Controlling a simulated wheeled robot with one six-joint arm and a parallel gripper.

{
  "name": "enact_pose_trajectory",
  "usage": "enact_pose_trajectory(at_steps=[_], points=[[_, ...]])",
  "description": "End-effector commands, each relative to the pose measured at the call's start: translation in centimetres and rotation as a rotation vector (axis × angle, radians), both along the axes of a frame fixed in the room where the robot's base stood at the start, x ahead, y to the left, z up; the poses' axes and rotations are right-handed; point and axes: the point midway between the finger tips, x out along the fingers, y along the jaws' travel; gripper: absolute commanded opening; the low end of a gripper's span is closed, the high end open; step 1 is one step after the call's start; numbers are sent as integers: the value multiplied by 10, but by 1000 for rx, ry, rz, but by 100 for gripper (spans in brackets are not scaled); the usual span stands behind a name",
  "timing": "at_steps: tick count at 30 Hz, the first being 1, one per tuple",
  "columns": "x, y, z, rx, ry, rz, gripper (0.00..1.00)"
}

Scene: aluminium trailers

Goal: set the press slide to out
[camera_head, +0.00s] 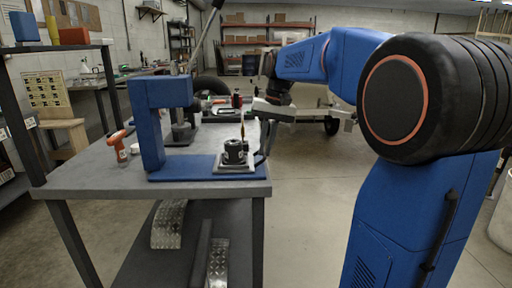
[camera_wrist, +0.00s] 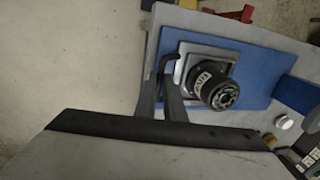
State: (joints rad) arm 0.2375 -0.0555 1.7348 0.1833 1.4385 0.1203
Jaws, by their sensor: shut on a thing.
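The blue press (camera_head: 160,120) stands on the grey bench with its C-shaped frame on a blue base. Its press slide (camera_head: 222,170) is a pale metal plate at the right end of the base, to the right of the press head. A black cylindrical part (camera_head: 235,151) with a label sits upright on the plate. In the wrist view the slide (camera_wrist: 188,72) has a black bent handle (camera_wrist: 171,57) at its edge. My gripper (camera_wrist: 163,88) is shut on this handle. In the head view my gripper (camera_head: 266,138) comes down beside the slide; its fingertips are partly hidden.
A long lever (camera_head: 205,35) rises behind the press head. Curved metal plates (camera_head: 168,224) lie on the lower shelf.

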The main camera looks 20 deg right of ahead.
Motion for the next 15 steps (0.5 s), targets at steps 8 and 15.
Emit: enact_pose_trajectory(at_steps=[8, 15], points=[[-2, -5, 0, -5, 0, 0, 0], [-2, -5, 0, -5, 0, -2, 28]])
